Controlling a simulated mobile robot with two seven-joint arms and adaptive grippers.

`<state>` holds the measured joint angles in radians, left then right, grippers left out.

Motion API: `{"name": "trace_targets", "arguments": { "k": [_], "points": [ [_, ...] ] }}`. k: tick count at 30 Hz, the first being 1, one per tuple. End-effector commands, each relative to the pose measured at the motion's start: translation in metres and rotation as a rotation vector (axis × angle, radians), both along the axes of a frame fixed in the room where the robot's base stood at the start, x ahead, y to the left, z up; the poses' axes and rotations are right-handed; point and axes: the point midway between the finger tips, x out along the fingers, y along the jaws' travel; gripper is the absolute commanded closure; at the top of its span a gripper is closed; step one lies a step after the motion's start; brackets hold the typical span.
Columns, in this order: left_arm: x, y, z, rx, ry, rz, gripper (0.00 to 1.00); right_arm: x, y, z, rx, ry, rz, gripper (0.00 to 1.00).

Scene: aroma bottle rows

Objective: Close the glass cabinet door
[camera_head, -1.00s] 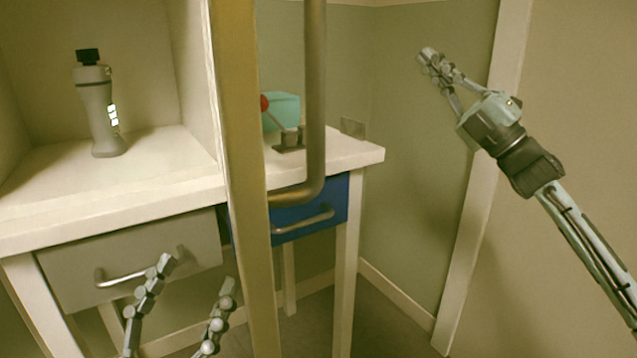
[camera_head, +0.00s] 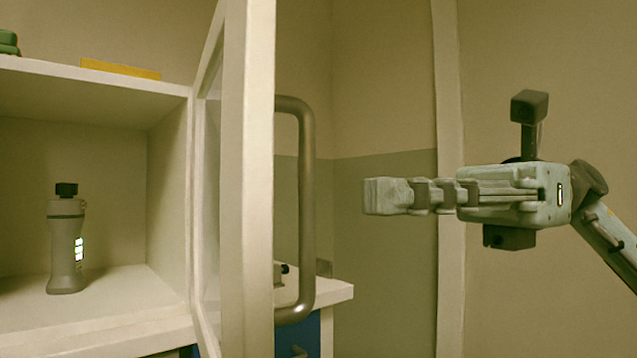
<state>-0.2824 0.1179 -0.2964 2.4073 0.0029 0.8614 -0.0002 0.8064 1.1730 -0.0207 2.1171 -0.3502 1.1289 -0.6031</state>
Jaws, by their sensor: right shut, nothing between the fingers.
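The glass cabinet door (camera_head: 248,190) stands open, seen nearly edge-on in the middle of the head view. Its metal bar handle (camera_head: 307,205) sticks out on the right side of the door. The cabinet (camera_head: 110,80) is at the left, its front open, with a grey bottle-like device (camera_head: 66,240) upright on its shelf. My right gripper (camera_head: 372,196) is shut and empty, pointing left, to the right of the handle and apart from it. My left gripper is out of view.
A white counter (camera_head: 335,290) with a blue drawer (camera_head: 305,335) stands behind the door. The space between handle and right gripper is clear.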

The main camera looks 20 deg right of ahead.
Motion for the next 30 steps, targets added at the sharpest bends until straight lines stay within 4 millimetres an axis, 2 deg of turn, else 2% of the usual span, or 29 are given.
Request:
{"name": "trace_targets", "arguments": {
  "k": [1, 6, 12, 30],
  "points": [
    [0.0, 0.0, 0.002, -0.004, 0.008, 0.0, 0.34, -0.003, 0.011, 0.003, -0.002, -0.002, 0.004, 1.0],
    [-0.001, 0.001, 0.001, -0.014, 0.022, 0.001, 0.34, -0.006, 0.041, 0.002, 0.0, -0.002, 0.003, 1.0],
    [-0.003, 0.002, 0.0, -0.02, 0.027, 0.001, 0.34, -0.007, 0.059, 0.001, 0.001, 0.001, 0.001, 1.0],
    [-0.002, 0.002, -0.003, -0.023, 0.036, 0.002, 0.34, -0.006, 0.062, 0.0, 0.003, 0.002, 0.0, 1.0]
  ]
}}
